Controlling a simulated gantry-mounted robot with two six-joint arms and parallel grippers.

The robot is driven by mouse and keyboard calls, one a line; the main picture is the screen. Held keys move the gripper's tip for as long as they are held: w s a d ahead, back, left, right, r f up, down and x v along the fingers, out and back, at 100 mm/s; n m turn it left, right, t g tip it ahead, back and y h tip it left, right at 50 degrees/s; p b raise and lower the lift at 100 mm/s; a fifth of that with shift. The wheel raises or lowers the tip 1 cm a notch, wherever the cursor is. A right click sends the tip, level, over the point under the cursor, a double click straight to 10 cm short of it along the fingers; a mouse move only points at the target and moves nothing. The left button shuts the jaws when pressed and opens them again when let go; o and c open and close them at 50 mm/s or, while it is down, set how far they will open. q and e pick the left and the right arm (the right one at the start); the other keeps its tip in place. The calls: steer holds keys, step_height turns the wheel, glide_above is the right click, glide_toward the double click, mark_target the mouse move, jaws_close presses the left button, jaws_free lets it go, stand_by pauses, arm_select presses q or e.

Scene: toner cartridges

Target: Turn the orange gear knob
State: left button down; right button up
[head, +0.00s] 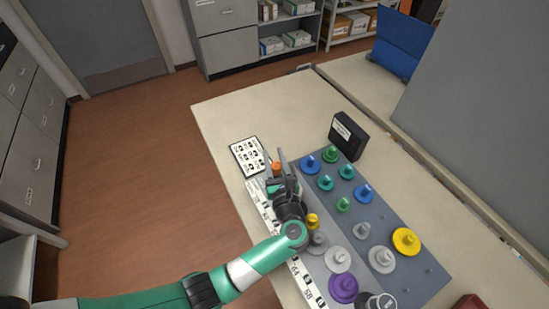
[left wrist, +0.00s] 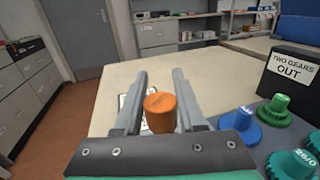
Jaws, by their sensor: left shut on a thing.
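The orange gear knob (head: 276,167) shows at the far left corner of the grey gear board (head: 385,213) in the head view. In the left wrist view the orange knob (left wrist: 160,113) stands upright between the two fingers. My left gripper (left wrist: 160,100) is shut on it, one finger along each side. In the head view my left gripper (head: 280,168) reaches in over the board's left edge and hides much of the knob and whatever lies below it.
Blue (head: 310,162), green (head: 331,154), teal, yellow (head: 405,240), grey and purple (head: 343,288) gears stand on the board. A black sign (head: 348,136) reading "TWO GEARS OUT" stands behind. A printed card (head: 249,156) lies left. The far table end is clear.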

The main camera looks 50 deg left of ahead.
arm_select(q)
steer(key=c, duration=0.5)
jaws_free()
steer(key=p+v, duration=0.1)
steer(key=v, duration=1)
steer(key=shift+s+d, duration=0.15)
steer(key=shift+d, duration=0.15)
steer(key=shift+a, duration=0.1)
